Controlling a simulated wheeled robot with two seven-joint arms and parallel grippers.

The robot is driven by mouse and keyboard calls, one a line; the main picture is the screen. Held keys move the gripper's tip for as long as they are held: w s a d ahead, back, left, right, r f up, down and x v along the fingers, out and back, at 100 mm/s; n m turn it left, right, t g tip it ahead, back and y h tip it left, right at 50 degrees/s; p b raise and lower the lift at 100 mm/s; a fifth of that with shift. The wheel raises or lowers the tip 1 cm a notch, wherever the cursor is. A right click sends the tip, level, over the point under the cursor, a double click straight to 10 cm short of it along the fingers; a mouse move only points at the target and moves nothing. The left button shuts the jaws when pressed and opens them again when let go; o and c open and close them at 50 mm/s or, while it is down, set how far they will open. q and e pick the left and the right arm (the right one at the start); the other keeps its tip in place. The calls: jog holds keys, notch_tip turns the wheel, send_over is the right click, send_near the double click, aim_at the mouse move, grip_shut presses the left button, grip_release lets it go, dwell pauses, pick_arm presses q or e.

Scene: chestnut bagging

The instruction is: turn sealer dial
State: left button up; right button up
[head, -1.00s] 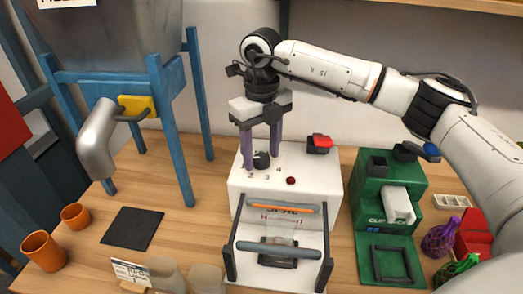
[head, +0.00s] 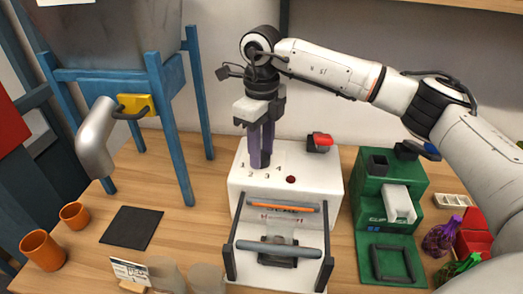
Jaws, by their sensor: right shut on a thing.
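The white sealer (head: 315,180) stands at the middle of the table, with an orange strip and a grey bar at its front. Its top has printed numbers, a red button (head: 291,180) and a black and red switch (head: 320,142). My right gripper (head: 261,163) points down over the numbered area, its purple fingers closed together on the dark dial, which they hide. How far the dial is turned cannot be seen. My left gripper is not in view.
A green clip machine (head: 389,215) stands to the right, near purple and green net bags (head: 441,236). A blue-framed hopper (head: 160,120) stands to the left. Orange cups (head: 43,251) and a dark mat (head: 132,228) lie at front left.

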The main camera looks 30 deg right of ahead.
jog(key=n, duration=0.4)
jog(key=shift+n, duration=0.3)
jog(key=n, duration=0.3)
jog(key=shift+n+b, duration=0.3)
jog(key=n, duration=0.3)
jog(key=shift+n, duration=0.3)
jog(key=shift+r+n, duration=0.1)
jog(key=shift+n, duration=1.7)
jog(key=o, duration=1)
jog(key=shift+o, duration=0.2)
